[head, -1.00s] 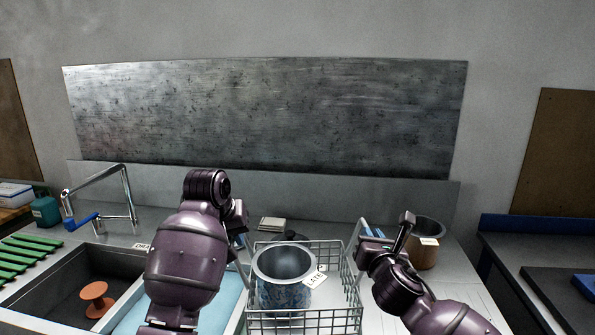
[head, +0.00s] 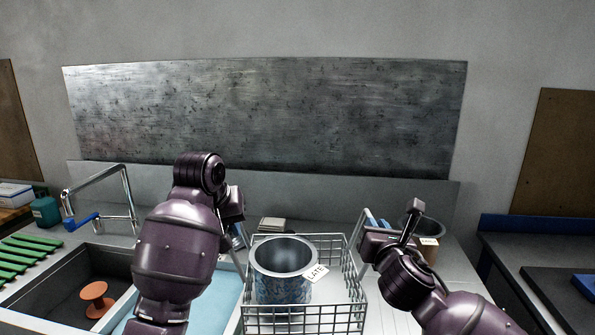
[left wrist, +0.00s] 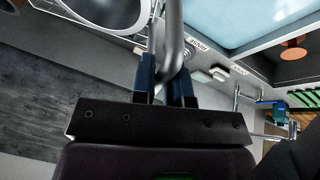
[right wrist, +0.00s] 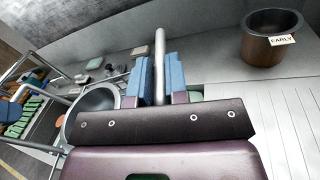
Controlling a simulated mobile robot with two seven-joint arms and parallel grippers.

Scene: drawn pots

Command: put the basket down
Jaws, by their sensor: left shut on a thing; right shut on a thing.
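The wire basket (head: 345,262) is at the centre of the head view and holds a blue-patterned metal pot (head: 283,288) with a tag reading LATE. My left gripper (head: 238,238) is shut on the basket's left handle, whose bar passes between the blue fingers in the left wrist view (left wrist: 168,82). My right gripper (head: 372,228) is shut on the right handle, seen as a grey bar between blue fingers in the right wrist view (right wrist: 160,78). The basket looks level and raised above the counter; the exact gap is hard to tell.
A brown pot (right wrist: 270,40) tagged EARLY stands on the counter to the right. A sink with blue water (head: 125,322) and an orange spool (head: 96,298) lies to the left, with a tap (head: 128,200) behind. White ribbed counter (head: 448,285) right of the basket is clear.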

